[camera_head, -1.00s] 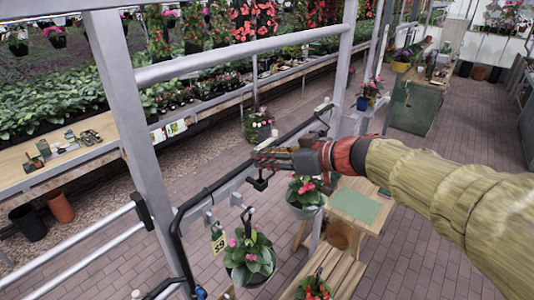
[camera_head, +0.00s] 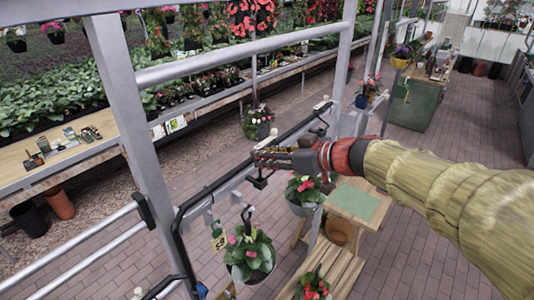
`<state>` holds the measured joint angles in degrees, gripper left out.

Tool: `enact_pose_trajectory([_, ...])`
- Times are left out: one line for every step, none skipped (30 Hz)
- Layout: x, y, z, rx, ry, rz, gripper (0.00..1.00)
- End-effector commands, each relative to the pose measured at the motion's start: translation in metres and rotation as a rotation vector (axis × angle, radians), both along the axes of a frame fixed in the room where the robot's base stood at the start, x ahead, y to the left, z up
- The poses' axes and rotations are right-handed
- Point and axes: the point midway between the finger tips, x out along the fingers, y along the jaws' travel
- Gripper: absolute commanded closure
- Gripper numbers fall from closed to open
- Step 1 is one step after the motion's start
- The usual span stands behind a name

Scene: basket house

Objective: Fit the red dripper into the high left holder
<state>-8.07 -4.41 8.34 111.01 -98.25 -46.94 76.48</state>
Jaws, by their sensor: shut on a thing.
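My gripper (camera_head: 262,158) is at the end of my yellow-sleeved arm, near the middle of the picture. It is over the dark rail (camera_head: 222,182) that runs along the grey metal frame. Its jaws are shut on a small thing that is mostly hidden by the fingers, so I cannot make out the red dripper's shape. A small dark piece shows just below the fingers; I cannot tell whether it is part of the gripper. Small grey holders (camera_head: 209,216) stick out from the rail to the left of and below my gripper. I cannot tell which is the high left one.
A potted pink-flowered plant (camera_head: 250,256) hangs below the rail beside a yellow number tag (camera_head: 219,243). Another pot (camera_head: 303,195) hangs right under my gripper. A wooden bench (camera_head: 362,206) stands below. Grey frame posts (camera_head: 125,130) rise left.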

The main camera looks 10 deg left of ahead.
Motion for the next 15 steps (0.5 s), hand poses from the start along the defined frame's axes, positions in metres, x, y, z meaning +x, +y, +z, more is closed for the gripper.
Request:
enact_pose_trajectory([0.000,0.000,0.000,0.000,0.000,0.000,0.86])
enact_pose_trajectory([0.000,0.000,0.000,0.000,0.000,0.000,0.86])
enact_pose_trajectory([0.000,0.000,0.000,0.000,0.000,0.000,0.86])
enact_pose_trajectory([0.000,0.000,0.000,0.000,0.000,0.000,0.86])
enact_pose_trajectory([0.000,0.000,0.000,0.000,0.000,0.000,0.86])
enact_pose_trajectory([0.000,0.000,-0.001,0.000,0.000,0.000,0.86])
enact_pose_trajectory([0.000,0.000,-0.001,0.000,0.000,0.000,0.86])
enact_pose_trajectory([0.000,0.000,-0.002,0.000,0.000,0.000,0.86])
enact_pose_trajectory([0.000,0.000,-0.003,0.000,0.000,0.000,0.86])
enact_pose_trajectory([0.000,0.000,-0.004,0.000,0.001,0.000,0.86])
enact_pose_trajectory([0.000,0.000,-0.005,0.000,0.001,0.000,0.86])
enact_pose_trajectory([0.000,0.000,-0.006,0.000,0.001,0.000,0.86])
enact_pose_trajectory([0.000,0.000,-0.008,0.000,0.001,0.000,0.86])
enact_pose_trajectory([0.000,0.000,-0.009,0.000,0.001,0.000,0.86])
enact_pose_trajectory([0.000,0.000,-0.011,-0.001,0.001,0.000,0.86])
